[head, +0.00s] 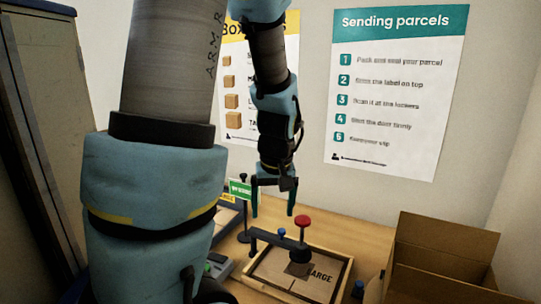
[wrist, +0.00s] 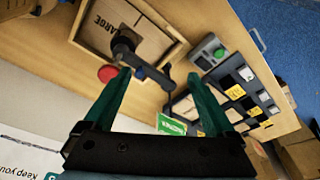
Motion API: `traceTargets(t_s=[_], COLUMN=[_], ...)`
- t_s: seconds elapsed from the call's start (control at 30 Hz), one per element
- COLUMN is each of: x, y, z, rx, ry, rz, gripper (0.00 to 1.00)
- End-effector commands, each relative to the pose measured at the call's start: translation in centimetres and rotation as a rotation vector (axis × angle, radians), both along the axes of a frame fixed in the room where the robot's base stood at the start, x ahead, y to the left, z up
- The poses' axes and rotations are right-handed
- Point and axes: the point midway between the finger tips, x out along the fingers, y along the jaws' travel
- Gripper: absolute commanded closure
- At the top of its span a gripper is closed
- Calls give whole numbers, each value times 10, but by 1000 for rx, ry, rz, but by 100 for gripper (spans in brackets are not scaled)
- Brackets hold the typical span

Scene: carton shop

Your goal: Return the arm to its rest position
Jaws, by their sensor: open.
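My arm reaches across the head view, with its end hanging down in front of the wall. My gripper (head: 273,203) is open and empty above the back of the wooden counter. In the wrist view its two green fingers (wrist: 160,98) stand wide apart with nothing between them. Below it on the counter is a wooden tray (head: 340,284) with a flat brown carton marked LARGE (head: 313,276) in it. A dark press arm with a red knob (head: 302,221) stands over the tray. The gripper appears apart from all of these.
An open cardboard box (head: 440,265) stands at the right. A small green sign (head: 240,189) stands behind my arm. A dark unit with yellow labels (wrist: 236,92) and a grey box with a green button (wrist: 208,52) sit beside the tray. Posters (head: 396,90) hang on the wall.

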Motion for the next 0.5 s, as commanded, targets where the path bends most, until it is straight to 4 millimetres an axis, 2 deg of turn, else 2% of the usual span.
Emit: traceTargets(t_s=[0.03,0.2,0.5], x=[-5,-25,-52], y=[13,43,73], z=[0,0,1], rx=[-8,-24,-29], ry=[12,40,53], rz=[-8,-88,-195], gripper=[10,10,10])
